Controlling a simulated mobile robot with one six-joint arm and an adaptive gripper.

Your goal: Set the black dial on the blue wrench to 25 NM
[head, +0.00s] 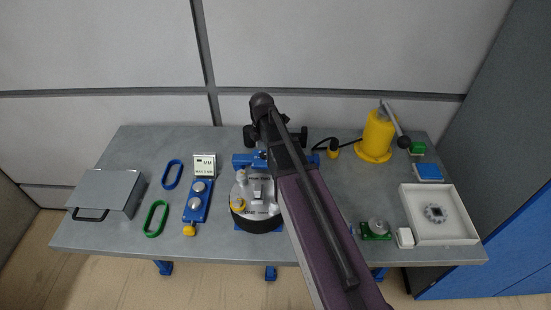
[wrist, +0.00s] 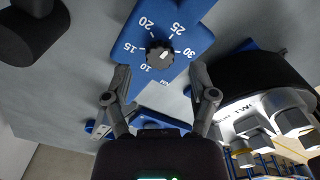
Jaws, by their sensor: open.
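The blue wrench (wrist: 196,42) fills the top middle of the wrist view, its face printed with 10, 15, 20, 25, 30 and NM in white. The round black dial (wrist: 160,55) sits amid these numbers. A small white mark shows on the dial, but its exact setting is too small to read. My gripper (wrist: 160,72) is open, one finger on each side below the dial, and appears empty. The dial lies just beyond the fingertips, and I see no contact. In the head view my arm hides the dial and the gripper.
A round black-sided device (head: 257,224) with metal weights stands close by; it is at the right in the wrist view (wrist: 262,88). A black cylinder (wrist: 32,35) is at the wrist view's upper left. A yellow jack (head: 377,136) and white tray (head: 470,239) stand at right, a grey case (head: 107,190) at left.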

